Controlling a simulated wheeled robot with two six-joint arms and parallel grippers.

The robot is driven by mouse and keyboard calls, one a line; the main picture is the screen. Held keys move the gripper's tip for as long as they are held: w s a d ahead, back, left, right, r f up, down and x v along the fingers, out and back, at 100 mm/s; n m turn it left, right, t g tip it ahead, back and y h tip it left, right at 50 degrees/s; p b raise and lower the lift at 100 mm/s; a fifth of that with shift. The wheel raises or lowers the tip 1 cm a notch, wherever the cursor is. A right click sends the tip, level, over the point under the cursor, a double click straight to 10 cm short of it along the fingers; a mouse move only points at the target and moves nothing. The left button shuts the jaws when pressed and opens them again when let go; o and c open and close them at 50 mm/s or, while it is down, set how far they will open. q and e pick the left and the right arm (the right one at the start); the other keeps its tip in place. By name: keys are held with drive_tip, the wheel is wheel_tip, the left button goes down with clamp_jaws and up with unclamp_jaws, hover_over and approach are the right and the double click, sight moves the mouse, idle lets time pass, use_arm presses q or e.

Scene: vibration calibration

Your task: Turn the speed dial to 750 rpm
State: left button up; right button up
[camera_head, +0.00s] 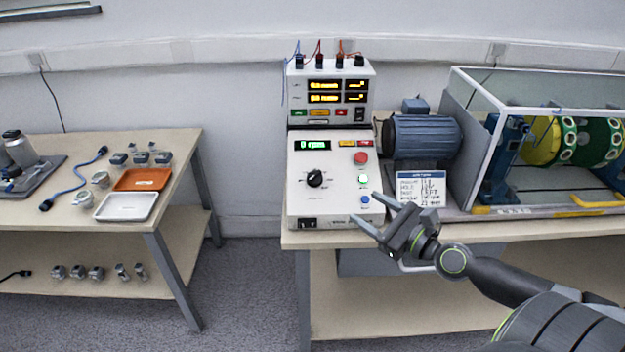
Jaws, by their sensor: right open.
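The speed dial (315,178) is a black knob on the sloped front of a white control box (300,208). The box's green display (312,145) seems to read 0 rpm. A red button (361,158), a lit green button (363,179) and a blue button (365,199) sit right of the dial. My right gripper (364,209) is open and empty, in front of the box's lower right corner, right of and below the dial. I cannot tell whether it touches the box. My left gripper is not in view.
A meter unit (326,92) with yellow displays stands behind the box. A blue motor (423,137), a small written card (420,188) and a clear-walled enclosure (540,105) with a drum are to the right. A left table (180,140) holds trays and sensors, with a floor gap between tables.

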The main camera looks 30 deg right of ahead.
drive_tip(key=p, duration=0.5)
approach(316, 175)
drive_tip(key=w, duration=0.3)
drive_tip(key=w+a, duration=0.1)
drive_tip(key=w, duration=0.2)
drive_tip(key=w+a, duration=0.1)
drive_tip(key=w, duration=0.2)
drive_tip(key=shift+w+f+p, duration=0.1)
drive_tip(key=shift+w+p, duration=0.25)
drive_tip(key=shift+w, duration=0.05)
